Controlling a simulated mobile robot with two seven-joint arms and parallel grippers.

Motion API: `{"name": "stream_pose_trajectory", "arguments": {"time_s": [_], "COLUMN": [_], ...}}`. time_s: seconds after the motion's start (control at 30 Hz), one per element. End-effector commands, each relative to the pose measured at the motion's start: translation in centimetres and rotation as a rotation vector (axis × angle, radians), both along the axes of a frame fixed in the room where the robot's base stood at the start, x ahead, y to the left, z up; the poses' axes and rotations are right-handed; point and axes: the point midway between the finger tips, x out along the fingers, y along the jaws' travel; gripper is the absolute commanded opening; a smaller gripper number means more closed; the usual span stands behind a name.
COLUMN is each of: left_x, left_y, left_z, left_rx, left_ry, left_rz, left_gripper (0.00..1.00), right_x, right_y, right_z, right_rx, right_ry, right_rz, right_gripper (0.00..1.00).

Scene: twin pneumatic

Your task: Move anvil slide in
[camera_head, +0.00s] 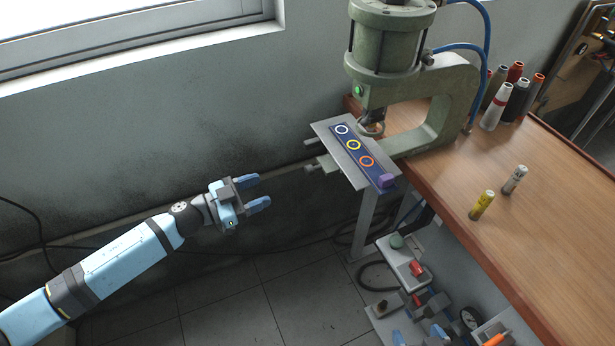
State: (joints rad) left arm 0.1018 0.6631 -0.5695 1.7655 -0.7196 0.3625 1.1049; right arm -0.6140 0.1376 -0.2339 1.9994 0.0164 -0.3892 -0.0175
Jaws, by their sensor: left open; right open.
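The anvil slide is a dark blue strip (362,154) with white, yellow and orange rings and a purple block (387,181) at its near end. It lies on a grey metal plate (340,141) in front of and partly beneath the green press (392,70). I do not see my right gripper.
The wooden bench (540,200) bears a yellow cylinder (482,204), a silver cylinder (515,179) and several spools or bottles (497,107). Below, a shelf holds a box with a red button (416,268) and other parts. Short rods project left of the plate. Floor space lies below my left arm.

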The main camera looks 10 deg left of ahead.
Motion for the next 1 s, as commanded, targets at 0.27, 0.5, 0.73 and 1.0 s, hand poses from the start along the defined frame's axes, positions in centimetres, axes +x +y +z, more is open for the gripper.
{"name": "stream_pose_trajectory", "arguments": {"time_s": [0.27, 0.5, 0.73, 1.0], "left_x": [1.1, 4.1, 6.8, 8.3], "left_y": [-1.3, -5.2, -8.8, -10.8], "left_z": [0.2, 0.2, 0.2, 0.1], "left_rx": [-0.032, -0.034, -0.032, -0.030], "left_ry": [0.042, 0.041, 0.041, 0.042], "left_rz": [0.001, 0.000, 0.001, 0.001], "left_gripper": [0.55, 0.55, 0.55, 0.55], "right_x": [0.0, 0.1, 0.0, -0.1], "right_y": [0.0, 0.0, 0.0, 0.0], "right_z": [0.0, 0.5, 0.5, 0.2], "right_rx": [0.001, -0.001, -0.003, -0.006], "right_ry": [-0.001, -0.007, -0.006, -0.004], "right_rz": [-0.001, 0.001, 0.002, 0.004], "right_gripper": [0.82, 0.82, 0.82, 0.82]}}
